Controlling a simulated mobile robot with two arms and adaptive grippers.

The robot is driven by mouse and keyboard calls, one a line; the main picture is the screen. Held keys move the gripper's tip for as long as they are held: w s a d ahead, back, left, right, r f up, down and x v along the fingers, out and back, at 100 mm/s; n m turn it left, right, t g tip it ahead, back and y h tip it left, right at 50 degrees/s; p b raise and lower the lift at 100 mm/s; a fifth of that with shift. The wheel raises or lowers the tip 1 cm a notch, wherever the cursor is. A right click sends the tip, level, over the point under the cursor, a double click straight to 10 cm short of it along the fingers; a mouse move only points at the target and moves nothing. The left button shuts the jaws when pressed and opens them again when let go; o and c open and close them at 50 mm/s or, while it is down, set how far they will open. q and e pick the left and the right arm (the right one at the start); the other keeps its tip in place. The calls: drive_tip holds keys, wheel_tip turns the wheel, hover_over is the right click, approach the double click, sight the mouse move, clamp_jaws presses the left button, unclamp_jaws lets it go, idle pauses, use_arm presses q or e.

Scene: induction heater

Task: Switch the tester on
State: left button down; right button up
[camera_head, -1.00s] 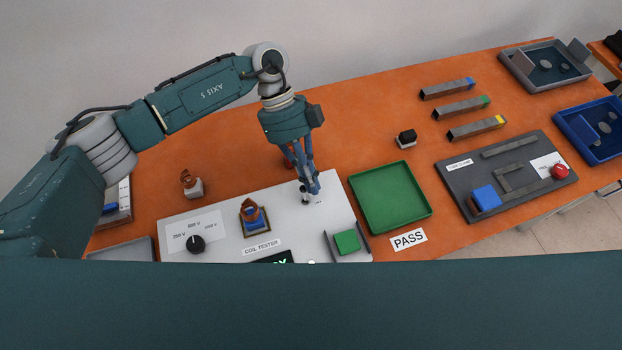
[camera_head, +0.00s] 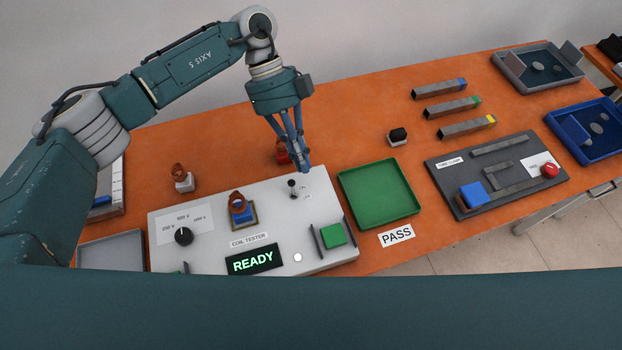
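The coil tester (camera_head: 210,255) is a pale grey panel on the orange table. Its display (camera_head: 253,260) is lit and reads READY in green. Its toggle switch (camera_head: 292,187) has a dark-tipped lever pointing up in the picture; the small marks beside it are too small to read. A copper coil on a blue base (camera_head: 240,207) sits in the tester's socket. My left gripper (camera_head: 304,168) is just above and beyond the switch, apart from it in the picture, with its fingers together and nothing visible between them. My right gripper is not in view.
The tester also bears a voltage dial (camera_head: 183,236), a white button (camera_head: 298,257) and a green block (camera_head: 333,234) between dark rails. A green tray (camera_head: 380,195) stands right of it. A red-based coil (camera_head: 283,154) stands behind my gripper, and another coil (camera_head: 183,178) stands left.

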use_arm(q)
drive_tip(key=v, duration=0.1)
drive_tip(key=b+v, duration=0.1)
drive_tip(key=v, duration=0.3)
drive_tip(key=shift+w+a+f, duration=0.1)
drive_tip(key=shift+w+f, duration=0.2)
drive_tip(key=shift+w, duration=0.05)
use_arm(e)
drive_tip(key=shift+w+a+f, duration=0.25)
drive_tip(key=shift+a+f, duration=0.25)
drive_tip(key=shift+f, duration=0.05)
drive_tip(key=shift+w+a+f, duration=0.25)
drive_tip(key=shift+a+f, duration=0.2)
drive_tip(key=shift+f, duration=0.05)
